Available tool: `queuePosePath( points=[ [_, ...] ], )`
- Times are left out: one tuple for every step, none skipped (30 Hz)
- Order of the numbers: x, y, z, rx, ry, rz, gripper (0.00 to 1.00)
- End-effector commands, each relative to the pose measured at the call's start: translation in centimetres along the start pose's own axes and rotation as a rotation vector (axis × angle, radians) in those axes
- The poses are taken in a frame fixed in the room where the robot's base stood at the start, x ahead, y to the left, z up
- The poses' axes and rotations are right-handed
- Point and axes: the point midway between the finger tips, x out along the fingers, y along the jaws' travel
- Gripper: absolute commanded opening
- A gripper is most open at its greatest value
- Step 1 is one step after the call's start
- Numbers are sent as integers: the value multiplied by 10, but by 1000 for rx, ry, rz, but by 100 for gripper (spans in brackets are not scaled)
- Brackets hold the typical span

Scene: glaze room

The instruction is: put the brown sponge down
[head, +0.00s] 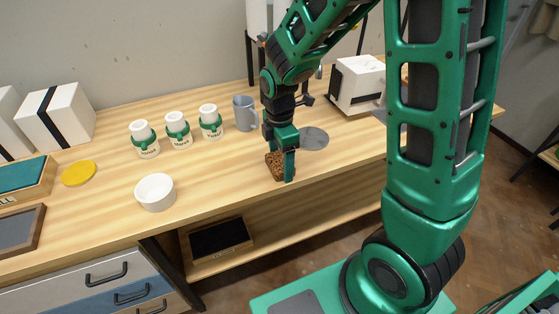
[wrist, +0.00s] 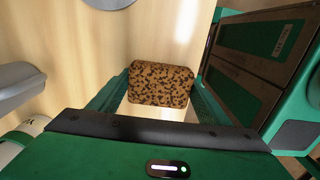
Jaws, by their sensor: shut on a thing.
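The brown sponge (head: 274,166) is a speckled block at the front part of the wooden table (head: 220,180). In the wrist view the sponge (wrist: 161,84) sits between the two green fingers of my gripper (wrist: 155,95). My gripper (head: 283,168) points down and is shut on the sponge. The sponge is at or just above the table top; I cannot tell whether it touches. Part of it is hidden behind a finger in the head view.
A grey disc (head: 314,138) lies right behind the sponge. A blue-grey mug (head: 245,113) and several white jars with green bands (head: 178,130) stand behind to the left. A white bowl (head: 155,191) is at left. Bare table lies between bowl and sponge.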

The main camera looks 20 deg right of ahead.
Motion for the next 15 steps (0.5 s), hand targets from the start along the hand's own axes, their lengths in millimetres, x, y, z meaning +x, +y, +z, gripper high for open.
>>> queuePosePath(
  points=[
    [1, 0, 0, 0, 0, 0, 43],
    [0, 0, 0, 0, 0, 0, 43],
    [0, 0, 0, 0, 0, 0, 43],
    [0, 0, 0, 0, 0, 0, 43],
    [0, 0, 0, 0, 0, 0, 43],
    [0, 0, 0, 0, 0, 0, 43],
    [0, 0, 0, 0, 0, 0, 43],
    [1, 0, 0, 0, 0, 0, 43],
    [2, 0, 0, 1, 0, -1, 43],
    [3, 0, 0, 1, 0, -1, 43],
    [4, 0, 0, 1, 0, -1, 43],
    [5, 0, 0, 1, 0, -2, 43],
    [6, 0, 0, 1, 0, -2, 43],
    [7, 0, 0, 1, 0, -2, 43],
    [8, -1, 0, 1, 0, -3, 43]
  ],
)
